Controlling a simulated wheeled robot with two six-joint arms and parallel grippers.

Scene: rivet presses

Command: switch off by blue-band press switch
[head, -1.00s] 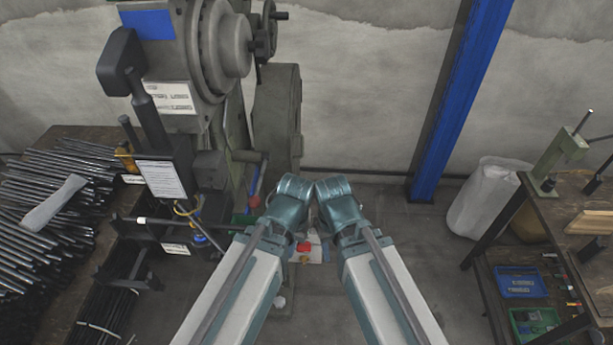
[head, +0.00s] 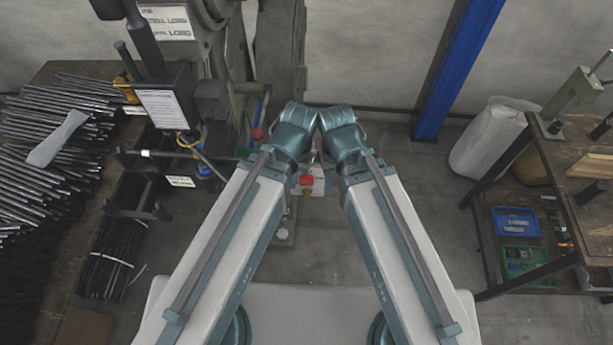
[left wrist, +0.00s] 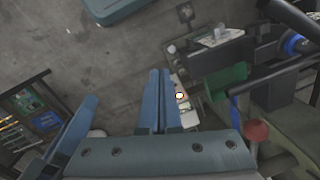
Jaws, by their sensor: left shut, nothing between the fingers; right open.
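The big grey press (head: 280,45) stands at the upper left, with its upper part cut off by the head view's top edge. A red part (head: 306,180) on a small pale plate shows between my forearms; I cannot tell if it is the switch. My left gripper (left wrist: 160,95) is shut and empty, its blue fingers together beside a pale plate (left wrist: 186,98) with a small yellow-white spot. My right gripper (head: 319,164) is open, mostly hidden behind the arms in the head view. No contact with a switch shows.
A red ball-ended lever (head: 258,133) is by the press; it also shows in the left wrist view (left wrist: 256,131). Black rods (head: 55,180) cover the left table. A blue post (head: 455,75), white sack (head: 490,140) and workbench (head: 540,185) stand right. Floor shows between.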

